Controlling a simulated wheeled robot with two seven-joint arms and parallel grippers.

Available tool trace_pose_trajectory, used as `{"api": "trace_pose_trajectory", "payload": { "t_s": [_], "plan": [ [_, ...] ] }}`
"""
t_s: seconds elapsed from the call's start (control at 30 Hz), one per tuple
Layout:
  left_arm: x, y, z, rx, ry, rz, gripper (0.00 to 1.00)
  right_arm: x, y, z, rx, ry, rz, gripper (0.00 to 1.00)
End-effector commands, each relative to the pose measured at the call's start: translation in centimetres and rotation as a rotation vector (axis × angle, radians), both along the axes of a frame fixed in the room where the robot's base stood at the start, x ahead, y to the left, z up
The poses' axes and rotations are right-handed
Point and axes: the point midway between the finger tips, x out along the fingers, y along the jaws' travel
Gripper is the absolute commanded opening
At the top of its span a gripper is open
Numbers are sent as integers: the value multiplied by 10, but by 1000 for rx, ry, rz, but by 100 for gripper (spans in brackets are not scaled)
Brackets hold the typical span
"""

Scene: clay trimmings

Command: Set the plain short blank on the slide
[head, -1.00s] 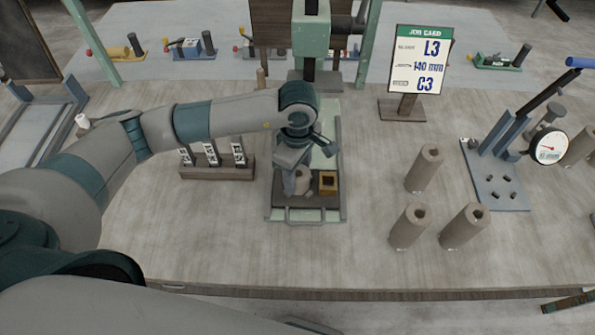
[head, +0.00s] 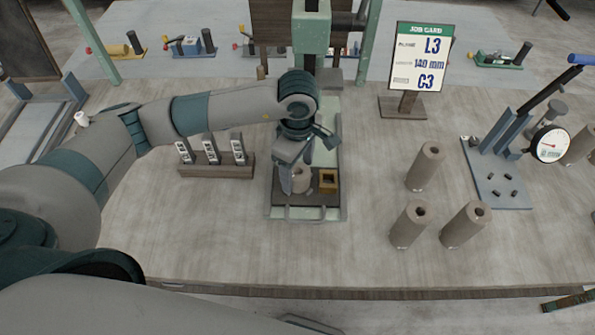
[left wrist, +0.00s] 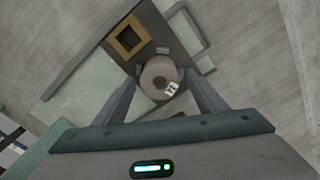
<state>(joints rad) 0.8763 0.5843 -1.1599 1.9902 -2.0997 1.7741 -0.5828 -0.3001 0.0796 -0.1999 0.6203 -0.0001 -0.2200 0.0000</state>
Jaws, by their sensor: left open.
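The short blank (head: 302,181), a grey-brown cylinder with a hole in its top, stands upright on the dark plate of the slide (head: 330,213). The left wrist view shows the blank (left wrist: 157,72) from above, with a small white label on it. My left gripper (head: 299,168) is over the slide and open. In the left wrist view its fingers (left wrist: 162,82) are on either side of the blank, with space visible beside it. The fingers partly hide the blank in the head view. My right gripper does not show.
Several taller cylinders (head: 410,226) stand at right, near a blue-grey fixture (head: 497,180) with a dial. A rack (head: 217,167) with labelled pieces is at left. A job card (head: 418,60) stands behind.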

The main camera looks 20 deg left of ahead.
Motion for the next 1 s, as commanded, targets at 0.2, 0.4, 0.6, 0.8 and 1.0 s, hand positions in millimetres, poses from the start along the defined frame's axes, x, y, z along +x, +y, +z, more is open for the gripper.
{"api": "trace_pose_trajectory", "payload": {
  "t_s": [0.2, 0.4, 0.6, 0.8, 1.0],
  "plan": [
    [1, 0, 33, -1, -7, -3, 65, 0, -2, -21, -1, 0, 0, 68],
    [1, 0, 70, 0, -5, -3, 65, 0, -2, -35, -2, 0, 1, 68],
    [0, 0, 95, -1, -3, -2, 65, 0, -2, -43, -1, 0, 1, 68],
    [0, 0, 105, 1, -1, -1, 65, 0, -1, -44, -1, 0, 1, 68],
    [0, 0, 106, 1, 0, -1, 65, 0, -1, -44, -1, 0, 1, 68]
  ]
}}
